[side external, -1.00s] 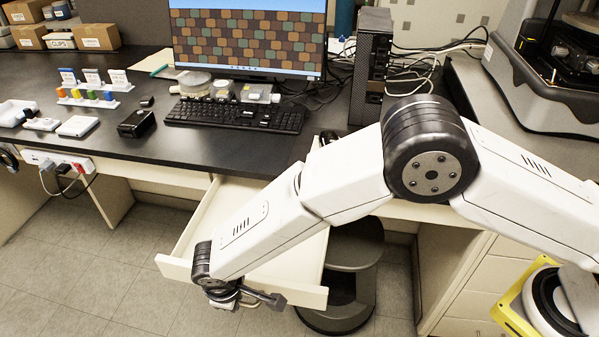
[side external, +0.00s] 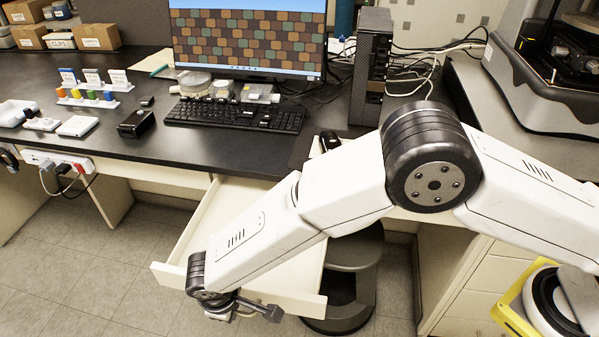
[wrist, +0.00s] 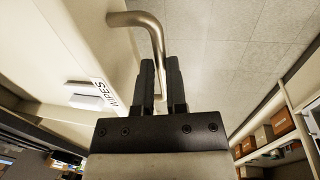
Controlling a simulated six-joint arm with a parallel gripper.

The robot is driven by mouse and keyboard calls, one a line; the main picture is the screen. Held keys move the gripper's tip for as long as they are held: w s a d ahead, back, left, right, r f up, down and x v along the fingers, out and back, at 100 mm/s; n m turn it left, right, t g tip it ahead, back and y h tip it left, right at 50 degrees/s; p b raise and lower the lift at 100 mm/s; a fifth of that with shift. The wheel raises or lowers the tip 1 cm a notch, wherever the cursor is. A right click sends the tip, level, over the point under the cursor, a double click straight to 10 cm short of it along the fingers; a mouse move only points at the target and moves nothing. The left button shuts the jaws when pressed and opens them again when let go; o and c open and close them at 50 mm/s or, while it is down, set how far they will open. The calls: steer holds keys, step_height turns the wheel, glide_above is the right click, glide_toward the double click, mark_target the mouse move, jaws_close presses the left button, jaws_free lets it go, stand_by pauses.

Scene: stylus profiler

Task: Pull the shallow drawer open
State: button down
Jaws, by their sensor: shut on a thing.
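The shallow drawer (side external: 170,274) is cream and stands well out from under the black desk top. Its interior shows as bare cream floor where my arm does not cover it. In the wrist view the drawer front (wrist: 75,30) carries a bent metal bar handle (wrist: 135,18) and a label reading "WIPES". My gripper (wrist: 159,80) has its two dark fingers closed around the handle bar. In the side external view my gripper (side external: 245,308) is at the drawer's front face, and my arm hides the handle and much of the drawer.
A dark stool (side external: 350,285) stands close to the drawer's right side. The desk top (side external: 150,155) holds a keyboard (side external: 235,115), a monitor (side external: 248,40) and a black box (side external: 136,124). The tiled floor (side external: 95,270) at the front left is clear.

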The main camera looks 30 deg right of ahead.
steer(key=shift+s+a, duration=1.05)
steer(key=shift+s, duration=0.05)
steer(key=c, duration=0.7)
jaws_free()
steer(key=shift+o, duration=0.2)
steer(key=shift+r, duration=0.1)
step_height(320, 180, up, 8)
steer(key=s+a, duration=0.1)
steer(key=shift+f, duration=0.2)
